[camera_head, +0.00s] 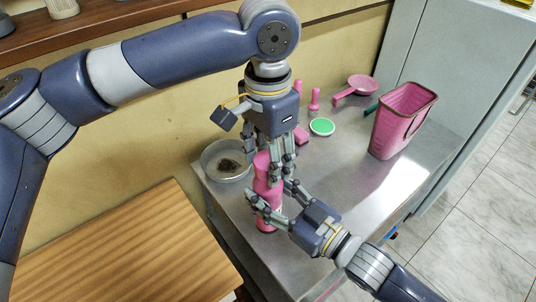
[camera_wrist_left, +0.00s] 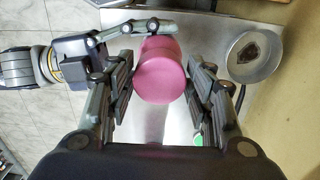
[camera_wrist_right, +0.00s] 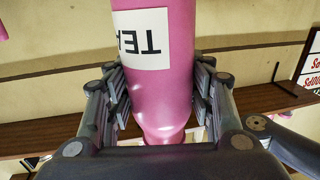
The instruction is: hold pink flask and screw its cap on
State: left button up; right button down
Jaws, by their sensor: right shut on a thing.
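The pink flask (camera_head: 267,216) stands upright near the left edge of the steel counter (camera_head: 345,180). My right gripper (camera_head: 271,194) is shut around its body from the side. The right wrist view shows the flask (camera_wrist_right: 165,85) between the fingers, its white label upside down. A rounded pink top (camera_wrist_right: 162,133) shows past its narrowed part; I cannot tell whether this cap is seated. My left gripper (camera_head: 273,165) points down over the flask's top. In the left wrist view, its fingers are open on both sides of the round pink top (camera_wrist_left: 160,78), with small gaps.
A metal bowl (camera_head: 216,176) with dark matter stands left of the flask. A green disc (camera_head: 322,127), small pink bottles (camera_head: 314,100), a pink pan (camera_head: 361,84) and a pink bin (camera_head: 405,118) stand farther back. A wooden table (camera_head: 120,250) lies left. The counter's front right is clear.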

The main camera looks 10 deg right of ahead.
pick_arm(q)
jog(key=c, duration=0.6)
jog(key=o, duration=1.3)
jog(key=shift+r, duration=0.15)
notch_tip(320, 180, up, 12)
jog(key=shift+f, duration=0.1)
jog(key=shift+w, duration=0.1)
